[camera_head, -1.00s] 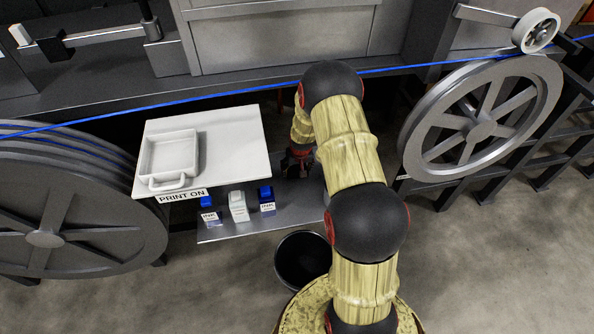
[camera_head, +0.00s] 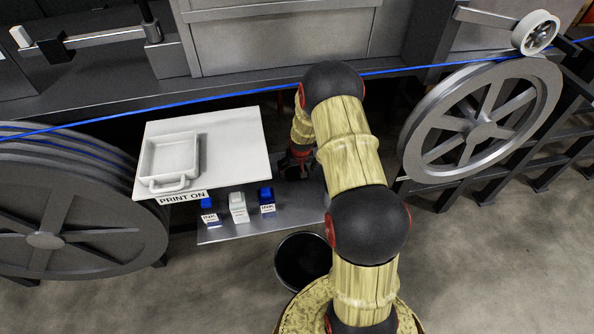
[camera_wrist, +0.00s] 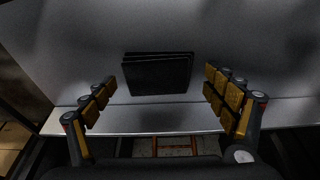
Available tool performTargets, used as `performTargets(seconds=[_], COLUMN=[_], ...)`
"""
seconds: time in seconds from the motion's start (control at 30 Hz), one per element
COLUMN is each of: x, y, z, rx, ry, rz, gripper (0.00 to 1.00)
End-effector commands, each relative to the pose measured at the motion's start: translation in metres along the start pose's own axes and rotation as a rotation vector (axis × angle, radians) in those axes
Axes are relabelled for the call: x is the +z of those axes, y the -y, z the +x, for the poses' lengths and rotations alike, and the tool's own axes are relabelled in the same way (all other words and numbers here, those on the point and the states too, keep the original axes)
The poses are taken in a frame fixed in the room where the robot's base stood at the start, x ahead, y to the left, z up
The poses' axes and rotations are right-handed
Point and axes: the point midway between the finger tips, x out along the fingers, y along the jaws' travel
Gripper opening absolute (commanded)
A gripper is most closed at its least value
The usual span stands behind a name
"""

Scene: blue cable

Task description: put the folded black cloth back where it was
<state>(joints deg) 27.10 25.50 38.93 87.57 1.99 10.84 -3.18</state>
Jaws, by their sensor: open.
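The folded black cloth (camera_wrist: 158,75) lies flat on the grey metal shelf (camera_wrist: 60,60) in the wrist view, with its folded layers showing along the upper edge. My gripper (camera_wrist: 160,95) is open, with one finger to the left of the cloth and one to the right. Both fingers look apart from the cloth, and nothing is between them but the view of it. In the head view my arm hides the cloth and most of my gripper, which shows only in part at the shelf (camera_head: 285,215).
A white board (camera_head: 235,145) carries a white tray (camera_head: 170,155) and a "PRINT ON" label. Several ink bottles (camera_head: 238,207) stand on the shelf's front left. A black bin (camera_head: 302,260) is on the floor. A blue cable (camera_head: 230,92) runs behind, between large wheels (camera_head: 480,130).

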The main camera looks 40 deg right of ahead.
Motion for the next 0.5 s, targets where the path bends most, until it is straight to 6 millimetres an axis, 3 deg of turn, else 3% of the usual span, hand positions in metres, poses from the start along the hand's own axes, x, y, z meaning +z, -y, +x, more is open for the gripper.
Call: performTargets(seconds=[0.3, 0.5], x=[-0.002, -0.002], y=[0.000, 0.000], z=[-0.068, -0.099], rx=[0.000, 0.000], ry=[-0.004, -0.003], rz=[0.000, 0.000], gripper=[0.86, 0.86])
